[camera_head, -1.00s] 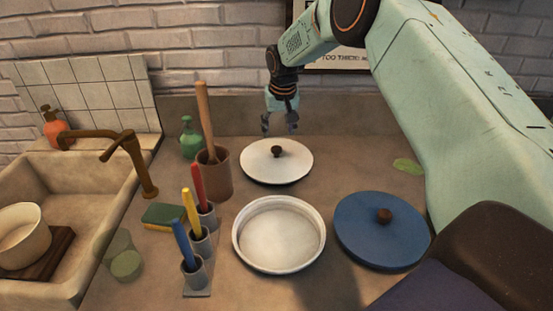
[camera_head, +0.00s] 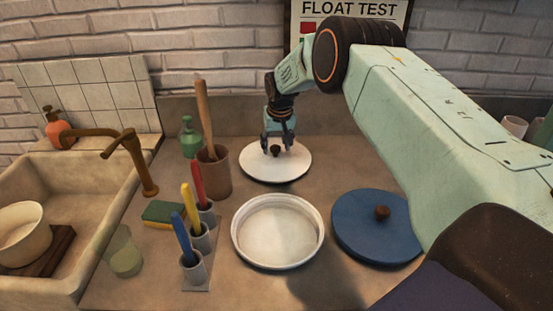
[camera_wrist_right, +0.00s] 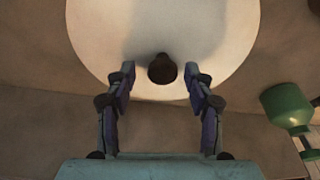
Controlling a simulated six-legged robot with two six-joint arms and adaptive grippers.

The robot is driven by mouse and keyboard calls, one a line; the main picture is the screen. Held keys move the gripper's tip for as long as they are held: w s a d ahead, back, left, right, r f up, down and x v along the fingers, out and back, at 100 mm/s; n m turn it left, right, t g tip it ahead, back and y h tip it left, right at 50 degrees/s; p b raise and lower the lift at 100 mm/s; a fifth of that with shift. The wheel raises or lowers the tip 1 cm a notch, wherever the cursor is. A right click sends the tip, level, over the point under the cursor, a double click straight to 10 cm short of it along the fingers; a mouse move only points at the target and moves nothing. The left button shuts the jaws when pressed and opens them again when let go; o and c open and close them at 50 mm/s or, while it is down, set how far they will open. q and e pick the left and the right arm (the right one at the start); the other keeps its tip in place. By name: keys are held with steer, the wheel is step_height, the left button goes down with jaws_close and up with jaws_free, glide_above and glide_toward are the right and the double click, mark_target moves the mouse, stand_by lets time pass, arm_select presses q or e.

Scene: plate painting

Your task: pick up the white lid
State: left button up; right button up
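The white lid (camera_head: 292,170) lies flat on the counter, with a dark round knob (camera_head: 276,150) at its middle. My right gripper (camera_head: 277,151) points down over the lid, its fingers on either side of the knob. In the right wrist view the white lid (camera_wrist_right: 215,30) fills the upper middle, and the knob (camera_wrist_right: 162,69) sits between the open fingertips of the gripper (camera_wrist_right: 160,82), with a gap on both sides. The fingers are not touching the knob there. My left gripper is not in view.
A white round dish (camera_head: 278,232) stands in front of the lid, and a blue lid (camera_head: 370,235) lies to the right. A brown pot (camera_head: 214,175) with a wooden handle and a green bottle (camera_head: 191,138) stand close on the left. Colored brushes (camera_head: 191,210) stand in grey holders.

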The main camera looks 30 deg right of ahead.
steer(key=shift+w+f, duration=0.25)
steer(key=shift+w, duration=0.05)
steer(key=c, duration=0.3)
steer(key=shift+a+r, duration=0.1)
steer(key=shift+a, duration=0.05)
steer(key=shift+c, duration=0.8)
steer(key=shift+s+r, duration=0.25)
steer(key=shift+c, duration=1.4)
steer(key=shift+f, duration=0.1)
jaws_close()
steer(key=shift+w+f, duration=0.15)
steer(key=shift+w, duration=0.1)
steer(key=shift+s+r, duration=0.15)
steer(key=shift+r, duration=0.1)
